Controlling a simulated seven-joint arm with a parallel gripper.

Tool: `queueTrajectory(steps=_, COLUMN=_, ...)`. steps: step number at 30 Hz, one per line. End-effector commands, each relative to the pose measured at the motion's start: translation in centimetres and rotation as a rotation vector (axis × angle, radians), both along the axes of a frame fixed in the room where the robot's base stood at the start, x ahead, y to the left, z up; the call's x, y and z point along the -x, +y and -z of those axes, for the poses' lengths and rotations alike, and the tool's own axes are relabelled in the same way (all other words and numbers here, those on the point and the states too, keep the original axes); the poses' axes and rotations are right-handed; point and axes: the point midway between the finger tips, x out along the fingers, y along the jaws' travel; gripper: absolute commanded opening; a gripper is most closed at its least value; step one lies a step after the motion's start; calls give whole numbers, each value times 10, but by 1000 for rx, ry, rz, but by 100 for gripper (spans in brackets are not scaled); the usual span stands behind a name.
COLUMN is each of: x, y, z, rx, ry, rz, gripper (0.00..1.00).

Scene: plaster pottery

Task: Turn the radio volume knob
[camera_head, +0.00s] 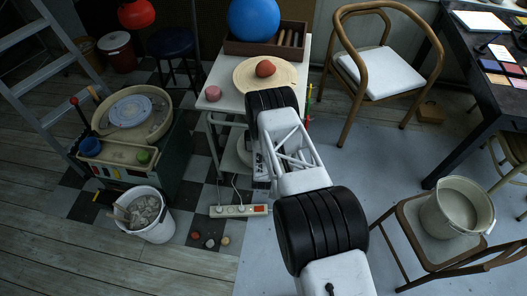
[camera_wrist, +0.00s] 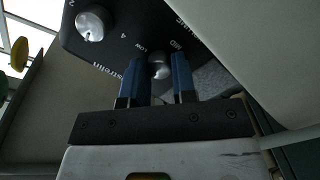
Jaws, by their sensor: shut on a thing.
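In the wrist view a black panel (camera_wrist: 122,40) with white lettering, including "LOW" and "MID", fills the top middle; it appears to be the radio's face. A round silver knob (camera_wrist: 158,69) sits on it between the blue fingers of my gripper (camera_wrist: 160,76). The fingers are shut on this knob, one on each side. A second, larger silver knob (camera_wrist: 90,25) is on the panel to the upper left, clear of the fingers. In the head view my arm hides the gripper and most of the radio.
The white table (camera_head: 215,101) holds a round board (camera_head: 246,80) with a reddish lump (camera_head: 265,68), a pink lump (camera_head: 213,93) and a wooden box (camera_head: 237,46) with a blue ball (camera_head: 254,18). A power strip (camera_head: 226,211) lies on the floor. A chair (camera_head: 382,76) stands right of the table.

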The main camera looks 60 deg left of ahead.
Motion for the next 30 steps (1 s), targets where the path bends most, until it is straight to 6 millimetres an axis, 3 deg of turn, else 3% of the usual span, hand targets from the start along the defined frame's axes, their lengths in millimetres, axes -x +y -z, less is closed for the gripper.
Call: queueTrajectory(steps=30, x=-1, y=-1, z=-2, rx=-503, ry=770, rz=-1, gripper=2)
